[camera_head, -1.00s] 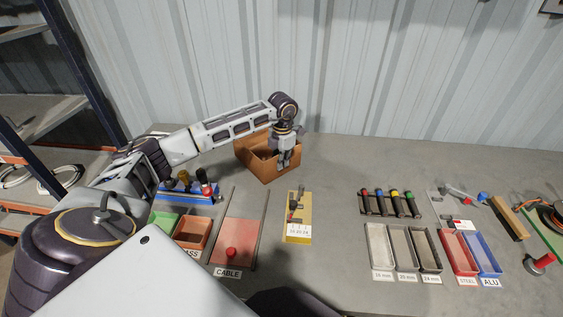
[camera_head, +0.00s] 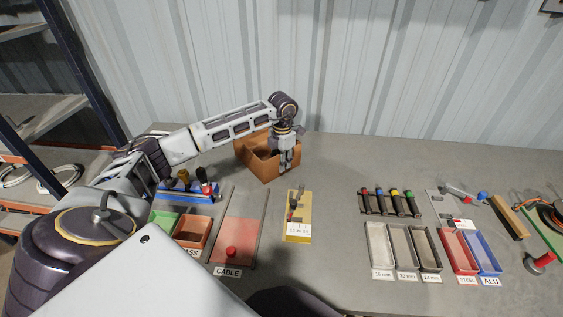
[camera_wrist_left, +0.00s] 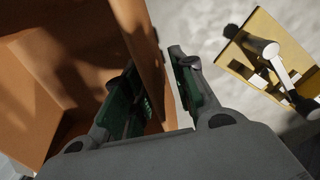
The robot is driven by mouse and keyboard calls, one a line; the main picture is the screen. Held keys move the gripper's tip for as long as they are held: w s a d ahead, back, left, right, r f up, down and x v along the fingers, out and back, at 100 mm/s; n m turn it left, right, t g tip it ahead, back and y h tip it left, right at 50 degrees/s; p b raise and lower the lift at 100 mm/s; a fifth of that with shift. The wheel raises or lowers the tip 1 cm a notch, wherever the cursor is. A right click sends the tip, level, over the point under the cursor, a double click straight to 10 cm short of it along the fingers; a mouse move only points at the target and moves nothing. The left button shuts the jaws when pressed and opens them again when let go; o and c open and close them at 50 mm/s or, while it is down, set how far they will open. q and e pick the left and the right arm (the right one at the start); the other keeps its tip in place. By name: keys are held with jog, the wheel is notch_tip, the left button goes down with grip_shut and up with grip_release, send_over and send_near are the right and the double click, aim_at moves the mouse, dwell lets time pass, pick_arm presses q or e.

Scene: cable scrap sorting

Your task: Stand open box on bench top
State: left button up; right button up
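The open box (camera_head: 258,164) is orange-brown and stands upright on the grey bench top (camera_head: 335,185), near the back wall. My left gripper (camera_head: 286,167) points down at the box's right-hand wall. In the left wrist view the box (camera_wrist_left: 60,75) fills the left side, and the fingers of my left gripper (camera_wrist_left: 158,82) straddle one wall, one inside and one outside. A narrow gap shows between the outer finger and the wall, so the fingers look partly open. Contact on the inner side is hard to tell. My right gripper is out of view.
Grey trays (camera_head: 378,248), a red tray (camera_head: 457,250) and a blue tray (camera_head: 484,252) sit at right. Bench between the box and the coloured-cap rack (camera_head: 389,203) is clear.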

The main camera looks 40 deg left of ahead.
pick_arm(q)
jog(key=shift+r, duration=0.1)
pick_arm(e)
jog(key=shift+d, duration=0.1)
pick_arm(q)
jog(key=shift+r, duration=0.65)
notch_tip(320, 180, up, 5)
jog(key=shift+f, duration=0.15)
notch_tip(320, 180, up, 4)
jog(key=shift+d+r, duration=0.1)
jog(key=shift+r, duration=0.85)
jog(key=shift+s, duration=0.1)
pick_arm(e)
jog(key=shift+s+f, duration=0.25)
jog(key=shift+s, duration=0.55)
